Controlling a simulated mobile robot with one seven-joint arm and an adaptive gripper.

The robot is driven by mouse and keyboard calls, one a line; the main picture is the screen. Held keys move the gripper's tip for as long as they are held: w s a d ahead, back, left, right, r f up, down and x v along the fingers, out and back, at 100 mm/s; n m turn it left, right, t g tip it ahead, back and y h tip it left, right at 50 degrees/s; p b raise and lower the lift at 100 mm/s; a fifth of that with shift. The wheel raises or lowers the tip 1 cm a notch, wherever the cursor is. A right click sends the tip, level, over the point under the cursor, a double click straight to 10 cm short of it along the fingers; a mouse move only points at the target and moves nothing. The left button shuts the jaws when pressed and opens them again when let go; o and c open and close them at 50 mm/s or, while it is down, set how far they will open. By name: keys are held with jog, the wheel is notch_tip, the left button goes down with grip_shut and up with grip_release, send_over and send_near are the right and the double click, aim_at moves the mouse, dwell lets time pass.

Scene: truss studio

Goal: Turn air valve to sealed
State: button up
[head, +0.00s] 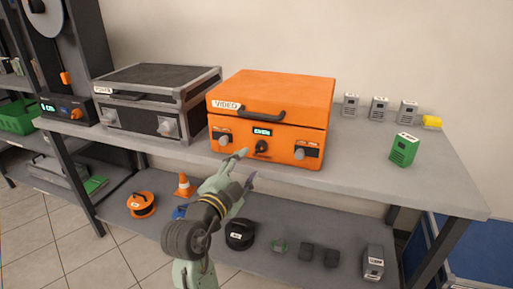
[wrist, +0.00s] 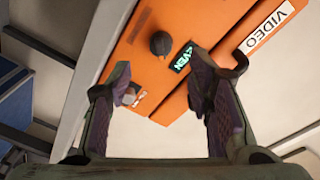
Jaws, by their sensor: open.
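The orange case labelled VIDEO (head: 270,100) stands shut on the shelf top in the head view; its front also shows in the wrist view (wrist: 205,25). A round dark knob (head: 261,146), apparently the air valve, is on its front; it also shows in the wrist view (wrist: 160,43). A small lit display (head: 262,132) is beside the knob and seems to read EVEN in the wrist view (wrist: 181,58). My gripper (head: 247,166) is open and empty, in front of the case and just below the knob. In the wrist view the fingers (wrist: 159,82) stand apart, with the knob beyond them, untouched.
Latches (head: 222,138) and (head: 306,152) flank the knob. A grey-edged black case (head: 155,90) stands to the left. A green box (head: 404,150) and several small grey boxes are to the right. The lower shelf holds an orange reel (head: 141,204) and a cone (head: 185,185).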

aim_at(258, 150)
jog(key=p+x, duration=0.2)
jog(key=x, duration=0.6)
jog(key=shift+w, duration=0.1)
grip_shut()
dwell(0.4)
